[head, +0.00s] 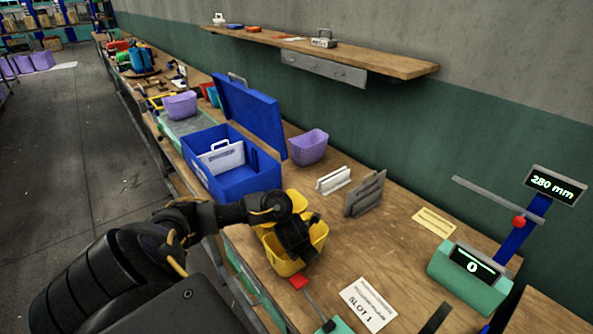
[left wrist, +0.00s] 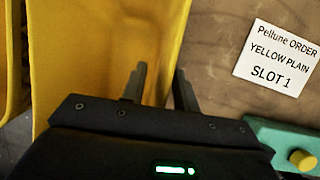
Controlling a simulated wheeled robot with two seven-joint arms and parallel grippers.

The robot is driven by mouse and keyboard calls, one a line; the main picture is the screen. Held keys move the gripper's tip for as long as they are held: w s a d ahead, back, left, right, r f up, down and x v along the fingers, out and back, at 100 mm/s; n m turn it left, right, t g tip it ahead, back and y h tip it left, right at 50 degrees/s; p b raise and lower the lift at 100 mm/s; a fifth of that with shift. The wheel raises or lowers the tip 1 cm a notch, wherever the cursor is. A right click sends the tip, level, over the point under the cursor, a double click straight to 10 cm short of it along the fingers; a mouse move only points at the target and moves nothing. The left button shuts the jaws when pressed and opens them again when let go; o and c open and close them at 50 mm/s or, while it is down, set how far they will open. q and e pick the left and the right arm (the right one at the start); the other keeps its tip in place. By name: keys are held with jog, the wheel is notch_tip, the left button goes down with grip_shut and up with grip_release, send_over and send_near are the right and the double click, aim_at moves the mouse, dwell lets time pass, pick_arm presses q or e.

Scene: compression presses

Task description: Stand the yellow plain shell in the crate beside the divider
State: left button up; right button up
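A yellow plain shell (head: 283,266), an open tub, stands on the bench near its front edge. A second yellow tub (head: 298,200) stands close behind it, partly hidden by my arm. My left gripper (head: 301,250) points down at the near shell's right wall. In the left wrist view, its fingers (left wrist: 160,88) are apart on either side of the yellow wall (left wrist: 85,60), with no clear contact. The blue crate (head: 240,184) stands open farther back, with a white divider (head: 222,158) upright inside. My right gripper is not in view.
A purple tub (head: 308,147) stands right of the crate, beside its raised lid (head: 250,112). White (head: 333,180) and grey (head: 365,194) racks stand mid-bench. An order card (head: 368,304) reads yellow plain, slot 1. A green gauge (head: 468,275) shows 0; its display (head: 553,185) reads 280 mm.

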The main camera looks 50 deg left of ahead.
pick_arm(q)
grip_shut()
jog(key=shift+r, duration=0.1)
dwell(0.5)
jog(key=shift+r+p, duration=0.2)
jog(key=shift+p, duration=0.15)
jog(key=shift+w+r, duration=0.1)
jog(key=shift+r, duration=0.3)
jog(key=r+p, duration=0.1)
jog(key=r, duration=0.2)
jog(key=shift+s+r, duration=0.1)
jog(key=shift+s, duration=0.1)
jog(key=s+d+r+p, duration=0.2)
jog(key=s+r+p, duration=0.4)
jog(key=s+r, duration=0.3)
jog(key=s, duration=0.4)
jog(key=shift+s, duration=0.3)
